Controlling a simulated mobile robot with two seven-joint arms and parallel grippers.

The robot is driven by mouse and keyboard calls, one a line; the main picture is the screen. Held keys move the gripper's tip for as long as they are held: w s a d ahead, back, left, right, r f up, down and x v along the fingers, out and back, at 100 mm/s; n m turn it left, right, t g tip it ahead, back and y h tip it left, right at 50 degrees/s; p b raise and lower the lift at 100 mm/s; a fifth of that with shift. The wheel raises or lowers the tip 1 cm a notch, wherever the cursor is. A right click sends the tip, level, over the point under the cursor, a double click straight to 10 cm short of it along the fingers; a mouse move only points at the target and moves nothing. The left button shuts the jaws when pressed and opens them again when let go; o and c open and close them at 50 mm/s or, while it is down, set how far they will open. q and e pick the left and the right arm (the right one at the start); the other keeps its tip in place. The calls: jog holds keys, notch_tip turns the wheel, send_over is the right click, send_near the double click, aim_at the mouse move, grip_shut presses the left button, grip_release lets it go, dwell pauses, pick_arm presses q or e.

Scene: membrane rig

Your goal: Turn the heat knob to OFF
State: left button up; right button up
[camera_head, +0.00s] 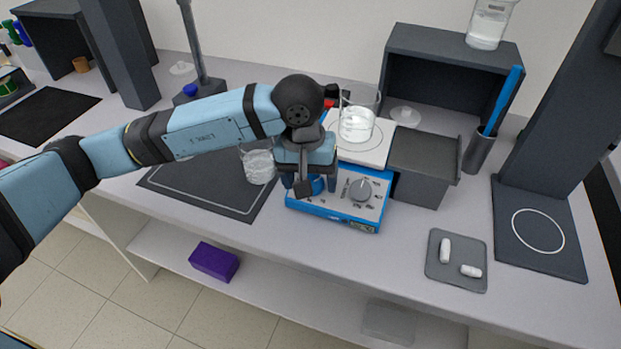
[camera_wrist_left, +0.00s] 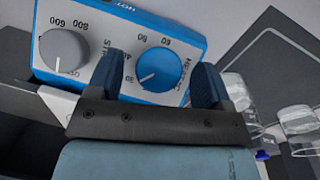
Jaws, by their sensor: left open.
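The hotplate stirrer (camera_head: 333,210) is blue with a grey front panel and a white top plate. Its blue heat knob (camera_wrist_left: 158,68) has a white pointer line toward the lower left in the left wrist view; I cannot read an OFF mark. My left gripper (camera_wrist_left: 157,82) is open, with one dark blue finger on each side of the blue knob; contact is not clear. In the head view, the left gripper (camera_head: 303,183) hangs over the panel's left part and partly hides this knob. A grey knob (camera_head: 361,190) sits to its right. My right gripper is not in view.
A glass beaker (camera_head: 357,124) stands on the hotplate. Another beaker (camera_head: 258,166) is close left of my gripper on a dark mat (camera_head: 205,187). A dark grey box (camera_head: 422,170) stands right of the hotplate. The bench in front is clear.

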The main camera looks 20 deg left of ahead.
pick_arm(q)
jog(key=shift+f, duration=0.3)
